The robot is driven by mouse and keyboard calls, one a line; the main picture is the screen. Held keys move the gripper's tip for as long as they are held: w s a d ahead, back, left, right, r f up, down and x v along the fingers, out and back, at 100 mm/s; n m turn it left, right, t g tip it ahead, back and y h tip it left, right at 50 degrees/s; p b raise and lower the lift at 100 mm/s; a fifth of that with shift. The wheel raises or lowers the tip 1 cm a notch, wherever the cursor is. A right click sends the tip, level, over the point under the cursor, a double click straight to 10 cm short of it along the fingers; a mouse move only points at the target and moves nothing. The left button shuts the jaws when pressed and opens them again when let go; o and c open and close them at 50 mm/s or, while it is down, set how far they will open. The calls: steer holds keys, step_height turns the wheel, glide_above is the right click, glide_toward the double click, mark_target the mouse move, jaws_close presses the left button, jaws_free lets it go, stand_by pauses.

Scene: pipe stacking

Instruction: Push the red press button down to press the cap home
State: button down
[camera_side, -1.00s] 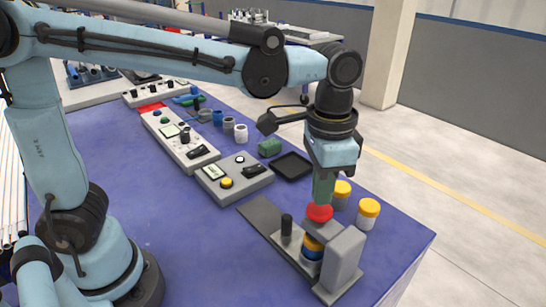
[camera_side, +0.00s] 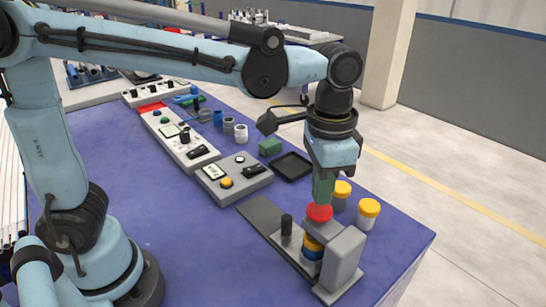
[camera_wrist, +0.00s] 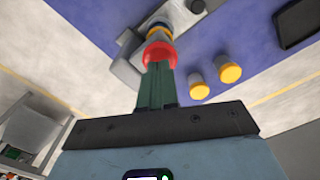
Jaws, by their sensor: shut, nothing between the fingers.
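The red press button (camera_side: 319,212) sits on top of the grey press head (camera_side: 322,230). It also shows in the wrist view (camera_wrist: 159,54). My gripper (camera_side: 322,200) is shut and empty, pointing down, with its green fingertips at the red button. They look to be touching it; a small gap cannot be ruled out. Under the press head stands a jar with a yellow-orange cap (camera_side: 314,243) and a blue band below it. The press head hides the top of the cap, so I cannot tell how it is seated.
Two white jars with yellow caps (camera_side: 369,208) (camera_side: 342,188) stand just behind the press. A black handle (camera_side: 286,225) stands on the press base. A black tray (camera_side: 293,166), a green block and control boxes lie farther back. The table's right edge is close.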

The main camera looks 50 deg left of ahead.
mark_target(320, 208)
steer(key=shift+f, duration=1.6)
stand_by(0.7)
steer(key=shift+r, duration=3.55)
steer(key=s+a+f+n+t, duration=0.2)
steer(key=a+f+n+t, duration=0.1)
steer(key=a, duration=0.5)
steer(key=s+a+f+n+t, duration=0.2)
steer(key=a+f+n+t, duration=0.1)
steer(key=a, duration=0.5)
steer(key=shift+f+t, duration=0.15)
steer(key=shift+t, duration=0.45)
